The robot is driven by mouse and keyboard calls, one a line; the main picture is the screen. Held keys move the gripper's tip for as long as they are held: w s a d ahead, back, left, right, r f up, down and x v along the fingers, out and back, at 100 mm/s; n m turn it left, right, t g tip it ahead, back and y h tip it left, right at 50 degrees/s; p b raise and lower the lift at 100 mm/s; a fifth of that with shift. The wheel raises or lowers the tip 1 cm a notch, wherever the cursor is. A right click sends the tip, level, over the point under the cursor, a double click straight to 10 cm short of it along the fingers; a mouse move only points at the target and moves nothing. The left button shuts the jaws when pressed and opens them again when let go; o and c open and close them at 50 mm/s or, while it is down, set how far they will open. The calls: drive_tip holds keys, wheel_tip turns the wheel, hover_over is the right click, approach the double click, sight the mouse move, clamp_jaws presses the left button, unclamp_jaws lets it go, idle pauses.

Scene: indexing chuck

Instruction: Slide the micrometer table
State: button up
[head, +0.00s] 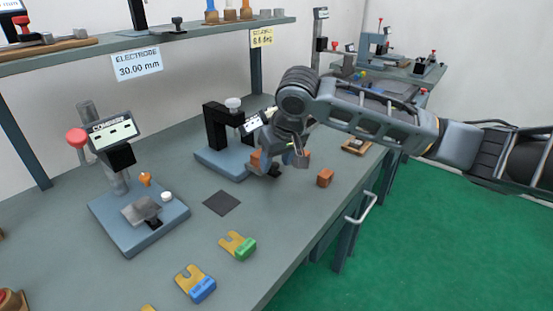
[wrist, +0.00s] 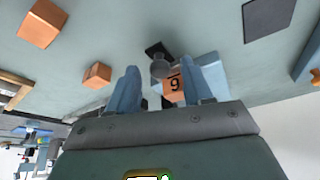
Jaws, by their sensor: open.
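I cannot tell for certain which part is the micrometer table. The middle fixture, with a black arched frame (head: 216,128) and a white knob (head: 233,103), stands on a blue-grey base (head: 214,161). My gripper (head: 268,168) is beside its right side, partly hiding it. In the wrist view my gripper (wrist: 171,82) is open, its blue fingers on either side of an orange block marked 9 (wrist: 174,86) and a round grey knob (wrist: 160,68). I cannot tell whether the fingers touch them. A second fixture at left has a display (head: 112,131) and a blue-grey base (head: 130,233).
A loose orange block (head: 325,178) lies right of my gripper. A dark square pad (head: 222,203), a green-ended yellow piece (head: 243,247) and a blue-ended one (head: 200,287) lie nearer the front. A shelf (head: 180,43) runs above. The bench between pad and right edge is mostly free.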

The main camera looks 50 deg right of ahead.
clamp_jaws()
idle(0.4)
